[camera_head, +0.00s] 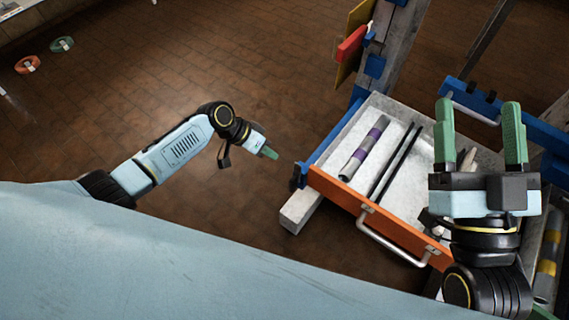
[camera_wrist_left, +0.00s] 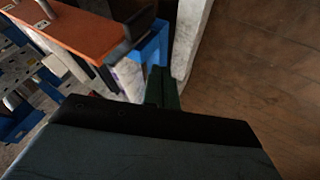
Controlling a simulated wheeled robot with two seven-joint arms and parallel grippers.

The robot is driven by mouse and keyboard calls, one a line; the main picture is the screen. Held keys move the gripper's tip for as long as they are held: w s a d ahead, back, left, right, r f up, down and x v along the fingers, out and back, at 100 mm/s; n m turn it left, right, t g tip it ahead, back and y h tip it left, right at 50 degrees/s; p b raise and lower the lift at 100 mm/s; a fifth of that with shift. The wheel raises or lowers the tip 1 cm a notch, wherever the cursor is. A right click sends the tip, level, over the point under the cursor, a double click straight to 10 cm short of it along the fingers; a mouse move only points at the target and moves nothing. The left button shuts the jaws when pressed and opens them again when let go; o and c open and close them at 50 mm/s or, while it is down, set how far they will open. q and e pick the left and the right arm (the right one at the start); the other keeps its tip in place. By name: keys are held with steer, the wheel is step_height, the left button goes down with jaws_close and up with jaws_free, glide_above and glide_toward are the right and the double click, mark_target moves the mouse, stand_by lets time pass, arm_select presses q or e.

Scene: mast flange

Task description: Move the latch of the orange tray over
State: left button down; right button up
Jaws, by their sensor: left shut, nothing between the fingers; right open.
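The orange tray shows its orange front (camera_head: 345,196) with a metal bar handle (camera_head: 395,240), and it also shows in the left wrist view (camera_wrist_left: 90,32). A dark piece that looks like the latch (camera_head: 298,177) sits at the front's left end, beside a blue side strip; it also shows in the left wrist view (camera_wrist_left: 138,20). My left gripper (camera_head: 268,152) is shut and empty, left of the latch and apart from it. Its green fingers (camera_wrist_left: 163,88) show near the blue corner. My right gripper (camera_head: 481,135) is open and empty, fingers up, in front of the tray's right part.
The tray holds a grey tube with purple bands (camera_head: 365,148) and dark rods (camera_head: 397,160). A pale beam (camera_head: 301,207) sticks out below the latch. A post with a red block (camera_head: 351,45) stands behind. Brown tiled floor (camera_head: 150,80) lies open to the left.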

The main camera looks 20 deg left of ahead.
mark_target(294, 179)
arm_select(q)
steer(key=shift+s+d+f+b, duration=0.15)
steer(key=shift+d+f+b, duration=0.1)
steer(key=shift+d, duration=0.55)
steer(key=shift+s+d+f+b, duration=0.2)
steer(key=shift+d+f, duration=0.05)
steer(key=shift+d, duration=0.6)
steer(key=shift+s+d+f+b, duration=0.15)
steer(key=shift+d+f+b, duration=0.1)
steer(key=shift+d, duration=0.55)
arm_select(e)
steer(key=shift+s+d+r+t+y, duration=0.1)
steer(key=shift+s+r+t+y, duration=0.1)
steer(key=shift+s+r+t, duration=0.4)
steer(key=shift+s+d+r+t+y, duration=0.1)
steer(key=shift+s+r+t+y, duration=0.15)
steer(key=shift+t, duration=0.65)
steer(key=shift+r, duration=0.1)
